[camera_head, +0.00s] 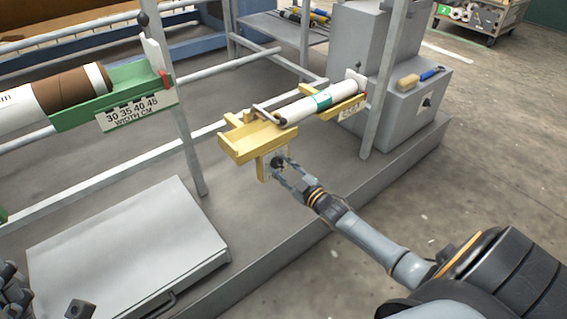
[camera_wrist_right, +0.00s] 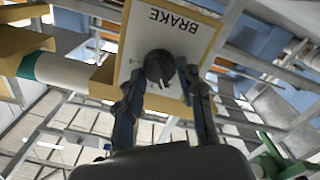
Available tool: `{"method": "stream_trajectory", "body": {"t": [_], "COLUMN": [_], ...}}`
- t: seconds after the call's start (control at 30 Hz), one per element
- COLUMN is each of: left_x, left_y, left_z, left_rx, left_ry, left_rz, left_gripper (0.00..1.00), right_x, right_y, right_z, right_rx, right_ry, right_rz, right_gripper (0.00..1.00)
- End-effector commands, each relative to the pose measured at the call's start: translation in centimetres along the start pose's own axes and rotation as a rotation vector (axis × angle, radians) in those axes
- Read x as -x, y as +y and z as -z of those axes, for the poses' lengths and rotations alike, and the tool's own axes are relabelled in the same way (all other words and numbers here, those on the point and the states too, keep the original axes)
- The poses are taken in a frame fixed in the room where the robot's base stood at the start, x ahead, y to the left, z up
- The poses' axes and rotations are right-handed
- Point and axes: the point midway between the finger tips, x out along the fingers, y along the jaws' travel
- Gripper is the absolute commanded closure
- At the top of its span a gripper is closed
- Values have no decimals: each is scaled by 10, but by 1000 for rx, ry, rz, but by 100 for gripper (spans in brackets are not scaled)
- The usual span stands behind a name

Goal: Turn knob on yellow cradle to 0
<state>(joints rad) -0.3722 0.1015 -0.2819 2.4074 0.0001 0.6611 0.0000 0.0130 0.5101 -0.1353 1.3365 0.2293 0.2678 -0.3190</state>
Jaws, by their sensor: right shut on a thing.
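The yellow cradle (camera_head: 245,142) stands on the frame in the middle of the head view and bears a white roll (camera_head: 318,102) with a green band. A panel marked BRAKE (camera_wrist_right: 190,32) hangs on its front. The dark round knob (camera_wrist_right: 160,68) sits on this panel; it also shows in the head view (camera_head: 277,161). My right gripper (camera_head: 282,170) reaches it from the lower right, its fingers on both sides, shut on the knob. The knob's pointer and the scale marks are too small or covered to read. My left gripper (camera_head: 18,290) shows only as dark parts at the lower left corner.
A green cradle (camera_head: 115,85) with a brown roll (camera_head: 72,88) is at the left. Grey posts (camera_head: 180,110) and rails surround the cradles. A grey panel (camera_head: 125,245) lies on the platform. The floor at the right is clear.

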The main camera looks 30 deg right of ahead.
Motion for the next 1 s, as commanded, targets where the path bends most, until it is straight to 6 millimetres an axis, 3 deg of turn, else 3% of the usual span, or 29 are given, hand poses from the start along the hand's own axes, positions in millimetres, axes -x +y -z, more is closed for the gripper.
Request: {"method": "stream_trajectory", "body": {"t": [0.2,0.4,0.6,1.0], "left_x": [0,8,14,15], "left_y": [-5,-9,-10,-10], "left_z": [-47,-73,-84,-86], "left_rx": [-15,-22,-25,-26], "left_ry": [-266,-416,-479,-490], "left_rz": [7,12,15,15], "left_gripper": [60,60,60,60], "right_x": [0,0,0,0], "right_y": [0,-1,-2,-3], "right_z": [1,0,0,-1], "right_rx": [207,394,560,766], "right_ry": [-1,-1,0,0], "right_rz": [0,0,0,1], "right_gripper": [94,94,94,94]}}
